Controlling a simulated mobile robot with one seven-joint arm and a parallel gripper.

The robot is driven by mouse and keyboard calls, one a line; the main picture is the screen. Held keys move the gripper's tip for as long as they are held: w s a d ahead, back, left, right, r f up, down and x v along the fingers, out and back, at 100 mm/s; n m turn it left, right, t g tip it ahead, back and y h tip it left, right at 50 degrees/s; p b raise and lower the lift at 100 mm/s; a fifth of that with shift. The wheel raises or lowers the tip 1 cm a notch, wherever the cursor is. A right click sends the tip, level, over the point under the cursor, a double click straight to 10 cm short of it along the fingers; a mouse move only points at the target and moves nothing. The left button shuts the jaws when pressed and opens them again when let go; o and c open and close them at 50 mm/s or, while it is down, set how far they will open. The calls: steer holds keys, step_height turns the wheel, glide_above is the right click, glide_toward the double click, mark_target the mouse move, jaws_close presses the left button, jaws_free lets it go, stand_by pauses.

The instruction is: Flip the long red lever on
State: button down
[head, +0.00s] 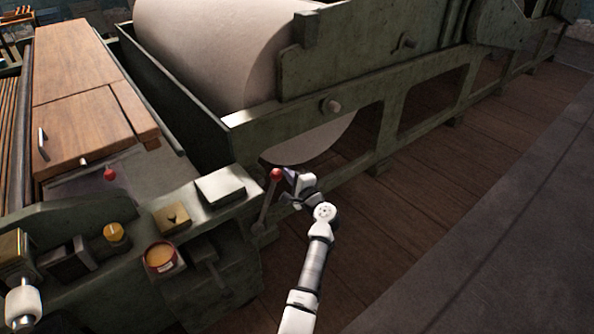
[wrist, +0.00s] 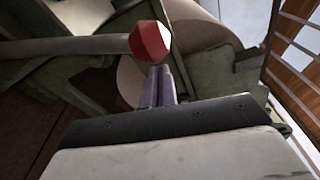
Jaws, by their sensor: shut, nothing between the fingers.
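The long lever has a thin metal rod and a red knob (head: 276,174). In the head view it stands upright, leaning slightly right, at the right end of the green machine's front bench. In the wrist view its grey rod (wrist: 70,46) runs in from the left to the red knob (wrist: 150,41). My gripper (head: 289,176) is shut and empty, just right of the knob in the head view. In the wrist view its closed fingertips (wrist: 161,70) lie right by the knob's lower side. I cannot tell whether they touch it.
A second, small red knob (head: 109,174) sits on the bench at left. A white block (head: 220,187), a yellow knob (head: 114,232) and a round tin (head: 160,257) are left of the lever. A large pale roller (head: 215,50) stands behind. The wooden floor (head: 440,195) at right is clear.

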steer(key=shift+s+a, duration=0.3)
steer(key=s+a+r+n+y+b, duration=0.1)
steer(key=s+a+r+n+b, duration=0.1)
steer(key=s+a+n+b, duration=0.6)
steer(key=shift+s+a+n+t, duration=0.4)
steer(key=shift+s+a+n, duration=1)
steer(key=shift+a, duration=2.3)
